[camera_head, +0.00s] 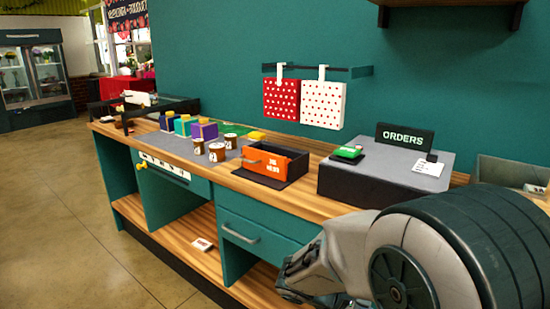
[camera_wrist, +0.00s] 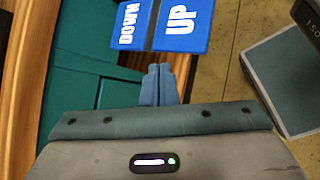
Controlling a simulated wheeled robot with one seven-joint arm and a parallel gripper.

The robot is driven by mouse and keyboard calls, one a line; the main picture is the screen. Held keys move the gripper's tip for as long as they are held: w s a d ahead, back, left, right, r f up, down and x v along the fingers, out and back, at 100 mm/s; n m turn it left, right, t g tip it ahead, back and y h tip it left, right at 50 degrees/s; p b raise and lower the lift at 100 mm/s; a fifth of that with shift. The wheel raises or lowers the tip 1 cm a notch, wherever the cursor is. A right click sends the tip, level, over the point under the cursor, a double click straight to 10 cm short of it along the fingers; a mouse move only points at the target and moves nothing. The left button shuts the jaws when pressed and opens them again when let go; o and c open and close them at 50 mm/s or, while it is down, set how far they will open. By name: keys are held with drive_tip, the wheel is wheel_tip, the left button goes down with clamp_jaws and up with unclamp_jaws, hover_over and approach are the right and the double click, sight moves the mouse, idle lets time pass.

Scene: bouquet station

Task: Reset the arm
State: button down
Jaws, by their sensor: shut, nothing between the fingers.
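My gripper (camera_wrist: 157,85) shows in the wrist view with its two blue-grey fingers side by side, shut and empty. Just beyond the fingertips in that view is a blue panel (camera_wrist: 182,45) marked DOWN and UP. No contact with the panel shows. In the head view my arm fills the lower right, in front of the counter, and hides part of its right end. The fingertips cannot be made out there.
The wooden counter (camera_head: 213,178) holds an orange-fronted box (camera_head: 265,163), several jars and coloured boxes, and a grey block with an ORDERS sign (camera_head: 404,138). A teal drawer (camera_head: 250,233) is below. Two dotted bags (camera_head: 323,104) hang on the wall. Open floor (camera_head: 70,230) lies left.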

drive_tip(key=s+a+r+m+t+y+p, duration=0.1)
drive_tip(key=s+r+m+y+p, duration=0.3)
drive_tip(key=r, duration=0.4)
drive_tip(key=s+a+r+m+y+p, duration=0.3)
drive_tip(key=s+r+m+y+p, duration=0.2)
drive_tip(key=r+m, duration=0.3)
drive_tip(key=shift+s+a+r+t+y+p, duration=0.25)
drive_tip(key=shift+a+r+t+y+p, duration=0.15)
drive_tip(key=shift+y+p, duration=0.1)
